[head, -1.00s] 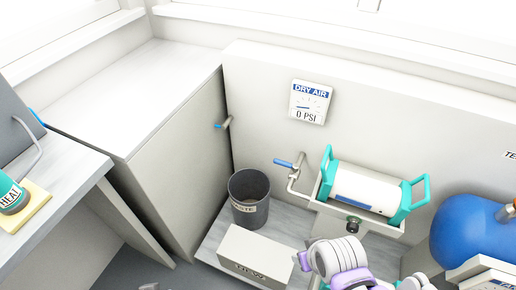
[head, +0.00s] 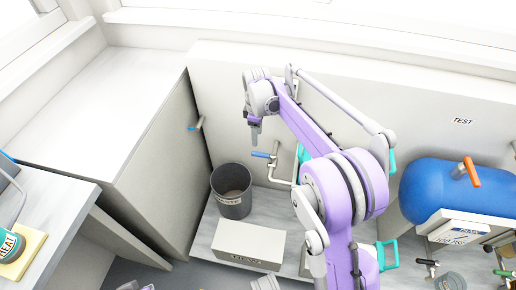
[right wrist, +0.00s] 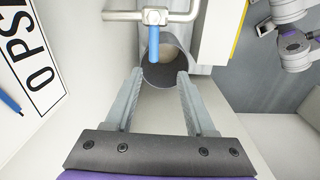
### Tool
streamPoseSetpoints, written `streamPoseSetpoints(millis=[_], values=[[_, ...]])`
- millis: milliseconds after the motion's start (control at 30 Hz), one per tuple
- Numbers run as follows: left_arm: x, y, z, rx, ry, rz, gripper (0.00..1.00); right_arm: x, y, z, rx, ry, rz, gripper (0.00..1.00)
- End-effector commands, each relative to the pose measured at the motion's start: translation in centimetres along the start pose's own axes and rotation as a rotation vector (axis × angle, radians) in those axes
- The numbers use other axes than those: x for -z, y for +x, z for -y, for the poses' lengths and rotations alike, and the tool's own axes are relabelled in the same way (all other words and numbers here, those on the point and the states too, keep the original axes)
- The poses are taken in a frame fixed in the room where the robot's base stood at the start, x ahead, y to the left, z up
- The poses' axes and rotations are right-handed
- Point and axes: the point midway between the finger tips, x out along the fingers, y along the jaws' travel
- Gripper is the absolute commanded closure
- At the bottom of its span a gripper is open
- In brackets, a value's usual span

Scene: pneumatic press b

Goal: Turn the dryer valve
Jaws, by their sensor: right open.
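The dryer valve is a blue lever handle (head: 261,155) on a grey pipe (head: 277,178) at the wall. In the right wrist view the blue handle (right wrist: 154,42) points toward me from the pipe (right wrist: 120,15), just beyond the fingertips and roughly midway between them. My right gripper (head: 254,133) is above the valve in the head view, pointing down. In the right wrist view the gripper (right wrist: 160,76) is open and empty, apart from the handle. The dryer's teal frame (head: 388,258) is mostly hidden behind my right arm. My left gripper is not in view.
A dark waste bin (head: 231,190) stands left below the valve, with a white box (head: 249,244) in front. Another blue-handled valve (head: 196,126) is on the cabinet side. A blue tank (head: 450,188) is at the right.

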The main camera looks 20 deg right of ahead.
Motion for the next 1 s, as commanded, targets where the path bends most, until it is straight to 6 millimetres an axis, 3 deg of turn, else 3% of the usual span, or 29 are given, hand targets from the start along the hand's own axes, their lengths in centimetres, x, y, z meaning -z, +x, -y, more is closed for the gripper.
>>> streamPoseSetpoints(millis=[100,267,700,1000], values=[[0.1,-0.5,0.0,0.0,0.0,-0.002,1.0,0.2,0.5,-1.2,0.014,-0.039,0.008,0.45],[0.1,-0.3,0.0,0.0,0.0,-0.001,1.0,0.2,1.5,-1.6,0.02,-0.056,0.011,0.45],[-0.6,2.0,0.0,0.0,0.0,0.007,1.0,0.2,9.3,-1.4,0.019,-0.055,0.011,0.45],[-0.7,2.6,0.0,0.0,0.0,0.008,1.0,0.1,11.6,-1.3,0.019,-0.054,0.01,0.45]])
